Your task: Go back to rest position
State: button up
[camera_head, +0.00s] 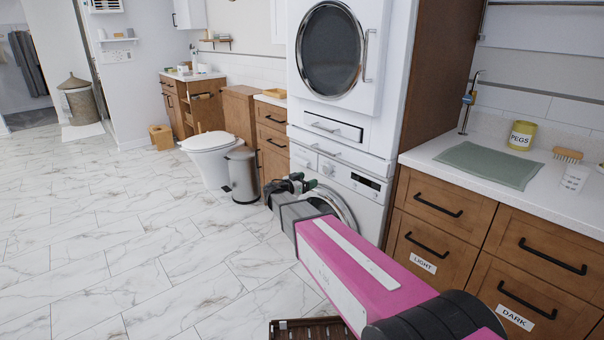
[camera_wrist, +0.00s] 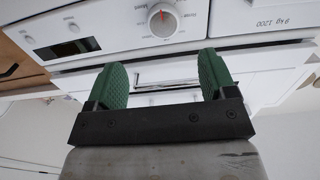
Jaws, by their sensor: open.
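My gripper (camera_head: 297,184) is at the end of my pink arm, which reaches forward from the lower right in the head view. It is in front of the white washing machine (camera_head: 352,192), near the left edge of its front. In the wrist view my gripper's two green fingers (camera_wrist: 164,80) stand apart with nothing between them. Beyond them the wrist view shows the machine's control panel, tilted, with a round dial (camera_wrist: 162,20). Part of the machine's round door is hidden behind my arm.
A dryer (camera_head: 333,55) stands on the washing machine. A counter (camera_head: 550,195) with a green mat (camera_head: 488,165), a yellow pegs tin (camera_head: 522,136) and a brush (camera_head: 567,154) is at right. A bin (camera_head: 242,177) and toilet (camera_head: 212,150) stand left of the machine.

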jog(key=s+d+f+n+g+y, duration=0.35)
jog(key=s+d+f, duration=0.25)
jog(key=s, duration=0.2)
jog(key=s+d+f+n+g+y, duration=0.25)
jog(key=s+d+f+g, duration=0.2)
jog(key=s, duration=0.45)
jog(key=s+a+f+n+g+y, duration=0.1)
jog(key=s+f+n+y, duration=0.1)
jog(key=s+y, duration=0.2)
jog(key=s+f+n+g+y, duration=0.1)
jog(key=s+y, duration=0.3)
jog(key=s, duration=0.5)
jog(key=shift+s+a+f+n, duration=0.4)
jog(key=shift+f+n, duration=0.1)
jog(key=shift+n, duration=0.4)
